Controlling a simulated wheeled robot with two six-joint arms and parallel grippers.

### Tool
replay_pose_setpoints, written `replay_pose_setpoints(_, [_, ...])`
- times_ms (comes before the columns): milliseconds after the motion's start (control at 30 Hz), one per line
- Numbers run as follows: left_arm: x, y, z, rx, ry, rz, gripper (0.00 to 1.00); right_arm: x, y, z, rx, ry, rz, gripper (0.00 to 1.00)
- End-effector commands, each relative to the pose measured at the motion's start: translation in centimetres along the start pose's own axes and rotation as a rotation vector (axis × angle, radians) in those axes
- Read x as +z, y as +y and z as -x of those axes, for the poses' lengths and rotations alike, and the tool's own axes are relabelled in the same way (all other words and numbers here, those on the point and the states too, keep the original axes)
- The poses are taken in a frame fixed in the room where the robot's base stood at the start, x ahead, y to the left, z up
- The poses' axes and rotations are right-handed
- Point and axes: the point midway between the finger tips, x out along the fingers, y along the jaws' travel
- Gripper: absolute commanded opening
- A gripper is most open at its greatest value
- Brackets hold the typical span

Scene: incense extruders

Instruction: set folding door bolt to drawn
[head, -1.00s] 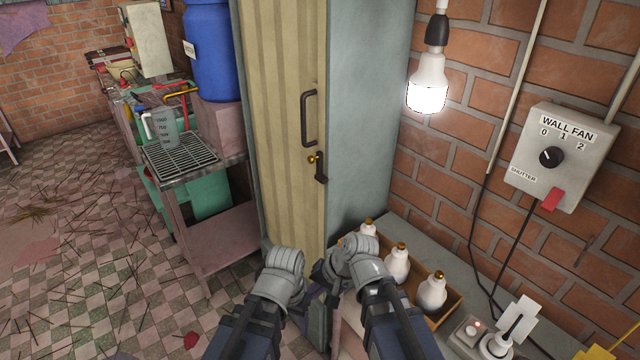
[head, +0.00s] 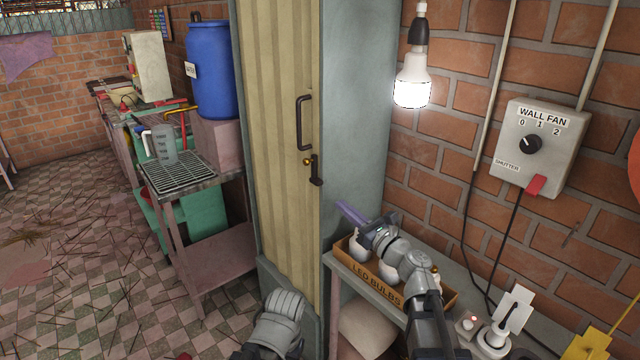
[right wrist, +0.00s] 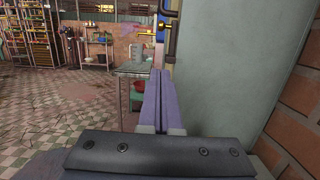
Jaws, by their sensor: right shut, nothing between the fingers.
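The cream folding door (head: 278,110) stands in the middle of the head view, with a dark pull handle (head: 301,122) on its right edge. Below the handle is the bolt (head: 316,172), a dark fitting with a small brass knob (head: 307,161). The brass knob also shows at the top of the right wrist view (right wrist: 161,25). My right gripper (head: 343,208) is shut and empty, its purple fingers right of and below the bolt, apart from it. Its closed fingers (right wrist: 158,78) point toward the door side. Only a grey joint of my left arm shows; its gripper is out of sight.
A grey-green panel (head: 355,100) adjoins the door's right edge. A box of LED bulbs (head: 375,285) lies on a shelf below my right gripper. A lit bulb (head: 412,88) hangs by the brick wall. A metal rack table (head: 182,180) stands left of the door.

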Motion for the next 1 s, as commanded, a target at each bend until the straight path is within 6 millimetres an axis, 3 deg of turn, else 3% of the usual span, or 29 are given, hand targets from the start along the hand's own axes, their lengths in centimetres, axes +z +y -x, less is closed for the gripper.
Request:
replay_pose_setpoints(167, [0.0, 0.0, 0.4, 0.000, 0.000, 0.000, 0.56, 0.1, 0.0, -2.2, 0.005, 0.001, 0.002, 0.00])
replay_pose_setpoints(567, [0.1, -0.1, 1.7, 0.001, 0.000, 0.000, 0.56, 0.1, 0.0, -10.4, 0.006, 0.002, 0.004, 0.00])
replay_pose_setpoints(700, [0.2, -0.3, 3.6, 0.001, 0.000, 0.000, 0.56, 1.8, 0.1, -11.5, 0.004, 0.002, 0.004, 0.00])
replay_pose_setpoints(1000, [0.3, -0.5, 4.8, 0.001, 0.000, 0.000, 0.56, 2.8, 0.2, -12.7, 0.004, 0.002, 0.005, 0.00])
